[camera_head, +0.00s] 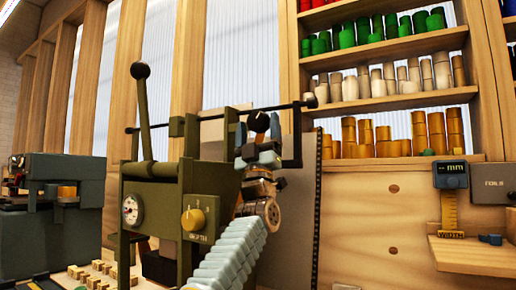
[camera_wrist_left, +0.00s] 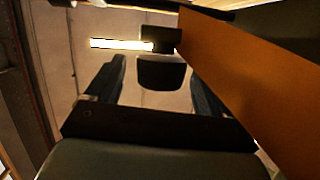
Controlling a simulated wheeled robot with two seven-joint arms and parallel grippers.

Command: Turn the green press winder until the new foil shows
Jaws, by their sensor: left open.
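The green press (camera_head: 155,215) stands left of centre, with a tall lever, a dial and a yellow depth knob. A dark rod runs across its top to a crank-like bar (camera_head: 298,140) at the right, with a round knob (camera_head: 310,100); this looks like the winder. My left gripper (camera_head: 262,128) is beside the press's upper right, close to the bar; contact is unclear. In the left wrist view, the open fingers (camera_wrist_left: 158,75) stand either side of a dark block (camera_wrist_left: 160,72). I cannot make out the foil's colour. My right gripper is out of view.
A grey-green machine (camera_head: 60,190) stands at the far left. Shelves (camera_head: 385,45) of green, white and gold rolls fill the back right. A yellow gauge (camera_head: 450,200) is at the right. An orange-brown panel (camera_wrist_left: 250,75) passes close along the right in the wrist view.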

